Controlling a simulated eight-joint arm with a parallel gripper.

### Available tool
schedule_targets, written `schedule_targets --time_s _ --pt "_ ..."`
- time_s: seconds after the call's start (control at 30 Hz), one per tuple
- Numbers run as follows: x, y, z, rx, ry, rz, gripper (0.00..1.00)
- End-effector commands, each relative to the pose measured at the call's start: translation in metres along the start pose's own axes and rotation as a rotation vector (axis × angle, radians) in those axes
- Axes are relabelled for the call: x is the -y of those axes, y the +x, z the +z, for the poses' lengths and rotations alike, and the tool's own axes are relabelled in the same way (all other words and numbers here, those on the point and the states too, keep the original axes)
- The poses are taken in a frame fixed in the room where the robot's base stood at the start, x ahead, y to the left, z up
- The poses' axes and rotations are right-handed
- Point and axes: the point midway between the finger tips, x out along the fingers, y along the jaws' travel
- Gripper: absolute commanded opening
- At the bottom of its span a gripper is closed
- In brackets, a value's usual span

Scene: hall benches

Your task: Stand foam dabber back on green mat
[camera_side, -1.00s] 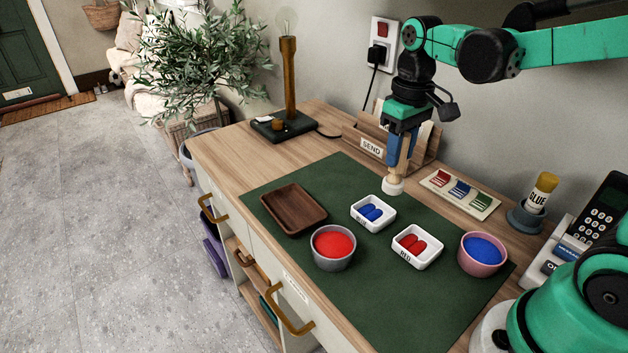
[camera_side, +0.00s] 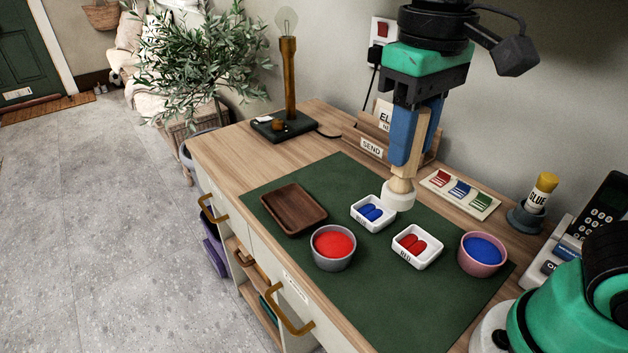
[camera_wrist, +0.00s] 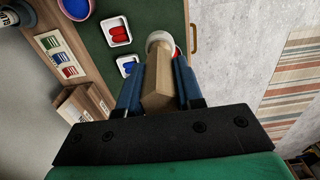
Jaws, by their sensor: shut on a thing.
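The foam dabber (camera_side: 400,192) has a pale wooden handle and a round white foam end. My gripper (camera_side: 405,160) is shut on its handle and holds it upright, foam end down. The wrist view shows the handle (camera_wrist: 157,85) between my blue fingers (camera_wrist: 158,92). The green mat (camera_side: 400,310) lies on the desk. On it are a brown wooden tray (camera_side: 293,208), a bowl of red paint (camera_side: 333,246), a pink bowl of blue paint (camera_side: 482,253), and two white dishes.
The blue dish (camera_side: 373,213) and the red dish (camera_side: 416,246) hold coloured pieces. A colour card (camera_side: 460,194), a glue stick (camera_side: 541,191), a letter holder (camera_side: 365,135) and a lamp (camera_side: 288,80) stand along the back. The mat's front right is bare.

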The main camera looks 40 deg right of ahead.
Motion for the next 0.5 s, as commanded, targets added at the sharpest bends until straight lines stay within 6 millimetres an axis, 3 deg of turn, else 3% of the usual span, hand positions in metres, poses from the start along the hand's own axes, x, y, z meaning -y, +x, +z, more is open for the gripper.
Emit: schedule_targets --time_s 0.2,0.5 --pt "0.000 0.055 0.000 -0.001 0.000 0.000 0.00" --pt "0.000 0.117 -0.001 -0.002 0.000 -0.001 0.00"
